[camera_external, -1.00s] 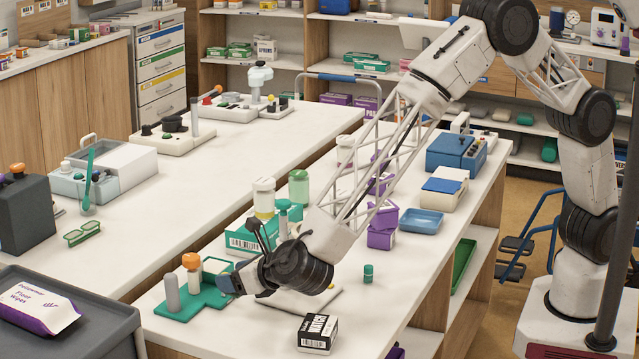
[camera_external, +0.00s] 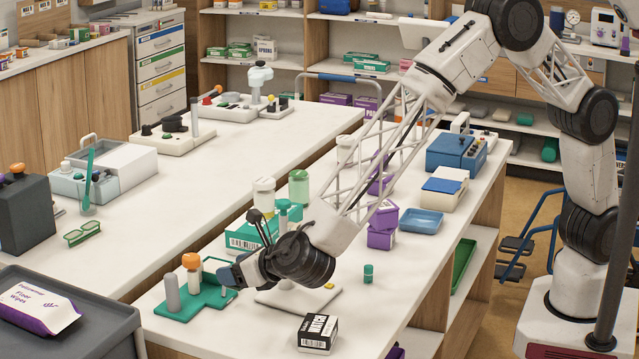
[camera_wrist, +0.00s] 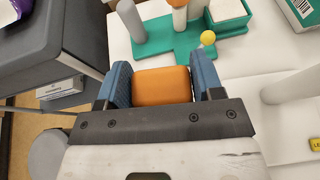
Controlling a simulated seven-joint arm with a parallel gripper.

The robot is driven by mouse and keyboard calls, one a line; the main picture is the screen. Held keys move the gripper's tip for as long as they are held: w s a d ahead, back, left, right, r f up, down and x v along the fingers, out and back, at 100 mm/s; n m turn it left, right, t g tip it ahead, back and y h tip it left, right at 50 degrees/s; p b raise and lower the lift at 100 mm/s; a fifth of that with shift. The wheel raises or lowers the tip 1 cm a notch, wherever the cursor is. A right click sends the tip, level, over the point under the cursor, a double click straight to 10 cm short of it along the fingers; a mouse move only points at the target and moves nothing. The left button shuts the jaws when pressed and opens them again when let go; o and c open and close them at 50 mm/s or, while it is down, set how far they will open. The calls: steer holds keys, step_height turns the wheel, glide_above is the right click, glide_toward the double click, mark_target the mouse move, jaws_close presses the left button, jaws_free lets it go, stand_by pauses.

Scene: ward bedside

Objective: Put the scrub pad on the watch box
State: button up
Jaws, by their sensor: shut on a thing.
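My gripper (camera_wrist: 162,78) is shut on an orange block with rounded edges, which I take to be the scrub pad (camera_wrist: 162,86); it sits between the two blue fingers in the wrist view. In the external view my gripper (camera_external: 228,277) is low over the near bench, beside the right part of the green tray, and hides the pad. A small black and white box (camera_external: 318,334) with printed lettering, probably the watch box, lies near the bench's front edge, right of my gripper. Its lettering is too small to read surely.
The green tray (camera_external: 190,303) holds a grey post and an orange-capped bottle (camera_external: 192,270). A pale flat base (camera_external: 290,298) lies under my wrist. A green carton (camera_external: 250,240) stands behind, a small teal bottle (camera_external: 368,273) to the right. The bench (camera_external: 400,300) is clear around the box.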

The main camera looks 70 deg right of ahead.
step_height(320, 180, up, 3)
steer(key=n+y, duration=0.1)
steer(key=y, duration=0.1)
glide_above(315, 324)
steer(key=shift+d+r, duration=0.1)
steer(key=shift+f, duration=2)
steer(key=shift+f, duration=2)
steer(key=shift+f, duration=0.15)
steer(key=o, duration=0.9)
